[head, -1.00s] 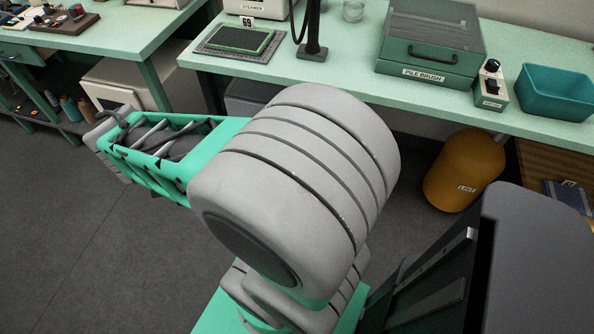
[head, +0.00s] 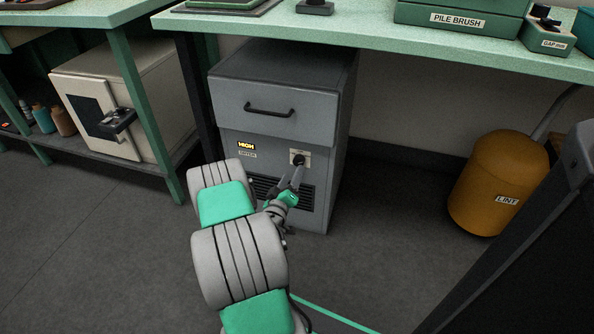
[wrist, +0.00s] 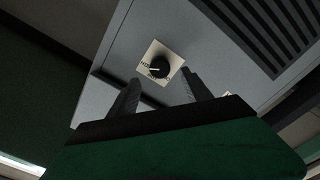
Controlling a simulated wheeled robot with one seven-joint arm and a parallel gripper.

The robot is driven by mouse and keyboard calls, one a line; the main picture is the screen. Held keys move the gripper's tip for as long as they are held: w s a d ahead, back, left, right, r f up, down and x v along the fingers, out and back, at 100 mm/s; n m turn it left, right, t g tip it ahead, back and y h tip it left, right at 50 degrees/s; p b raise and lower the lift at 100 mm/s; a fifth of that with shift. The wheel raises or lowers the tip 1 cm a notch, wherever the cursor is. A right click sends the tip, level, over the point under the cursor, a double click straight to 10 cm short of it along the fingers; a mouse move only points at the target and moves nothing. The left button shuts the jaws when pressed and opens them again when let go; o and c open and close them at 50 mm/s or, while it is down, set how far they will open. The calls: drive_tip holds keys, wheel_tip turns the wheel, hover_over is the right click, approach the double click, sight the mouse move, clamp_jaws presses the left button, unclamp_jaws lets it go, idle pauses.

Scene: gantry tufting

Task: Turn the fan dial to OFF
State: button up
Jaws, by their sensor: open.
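The fan dial (head: 299,160) is a dark round knob on a pale plate, on the front of a grey cabinet (head: 228,99) under the bench. A lit sign on the cabinet reads HIGH. In the wrist view the dial (wrist: 160,68) has a white pointer mark; the small lettering around it is hard to read. My gripper (head: 298,178) is just in front of and below the dial. In the wrist view my gripper (wrist: 158,88) is open, its two dark fingers apart and empty, with the dial ahead between them and slightly beyond the tips.
A yellow LINT bin (head: 488,180) stands right, and a beige cabinet (head: 80,90) left. Open floor lies between.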

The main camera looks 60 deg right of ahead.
sight(298, 163)
drive_tip(key=d, duration=0.4)
drive_tip(key=w+d, duration=0.1)
drive_tip(key=d, duration=0.1)
drive_tip(key=shift+b, duration=0.4)
drive_tip(key=shift+c, duration=0.3)
clamp_jaws()
